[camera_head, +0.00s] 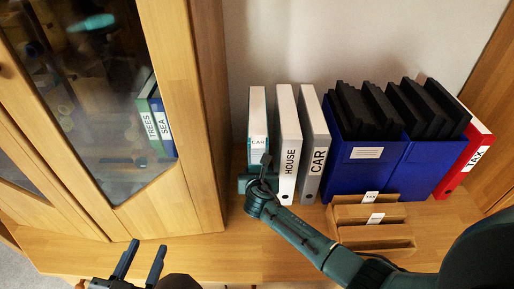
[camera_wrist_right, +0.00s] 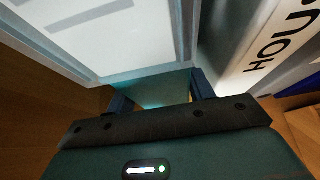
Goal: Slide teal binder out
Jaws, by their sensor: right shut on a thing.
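The teal binder (camera_head: 257,115), with a large white label reading CAR, stands upright at the left end of the row on the wooden shelf. My right gripper (camera_head: 262,168) is at the lower part of its spine and hides some of it. In the right wrist view the teal lower spine (camera_wrist_right: 165,88) lies between the two dark fingers of the right gripper (camera_wrist_right: 162,97), which is shut on it. My left gripper (camera_head: 140,262) is at the bottom left, fingers apart and empty, away from the binder.
A white HOUSE binder (camera_head: 288,140) stands close right of the teal one, then a grey CAR binder (camera_head: 313,145). Blue boxes of black folders (camera_head: 365,165), a red TAX binder (camera_head: 465,160) and a wooden card holder (camera_head: 370,225) are further right. A glass-doored cabinet (camera_head: 210,120) is left.

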